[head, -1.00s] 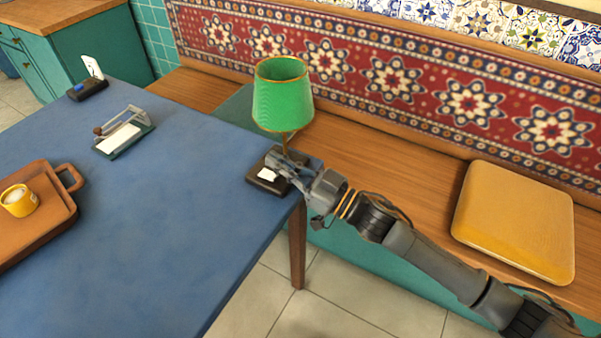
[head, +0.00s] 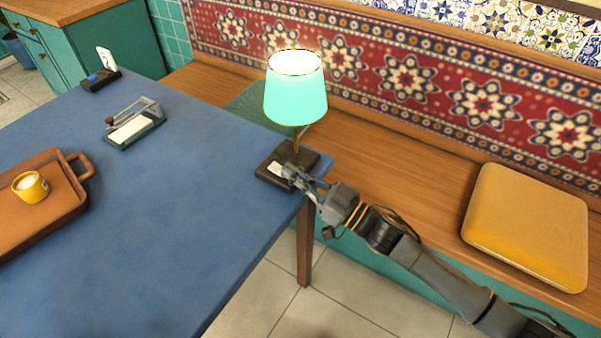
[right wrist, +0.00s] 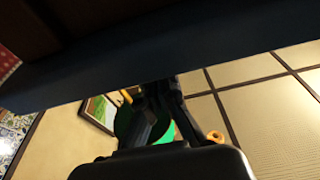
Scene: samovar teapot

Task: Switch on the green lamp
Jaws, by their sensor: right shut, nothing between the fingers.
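The green lamp (head: 294,98) stands upright on the far right corner of the blue table in the head view. Its shade glows bright mint green, nearly white at the top, so it is lit. A white switch plate (head: 274,169) shows on its dark square base (head: 307,157). My right gripper (head: 291,174) is shut and empty, with its fingertips just right of the white plate at the base. I cannot tell whether they touch it. In the right wrist view its dark fingers (right wrist: 162,108) show against green. My left gripper is not in view.
The blue table (head: 170,230) also carries a brown tray (head: 62,215) with a yellow cup (head: 30,187), a clear-topped holder (head: 135,127) and a small dark stand (head: 100,80). A bench with a yellow cushion (head: 525,228) runs behind. The table's middle is clear.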

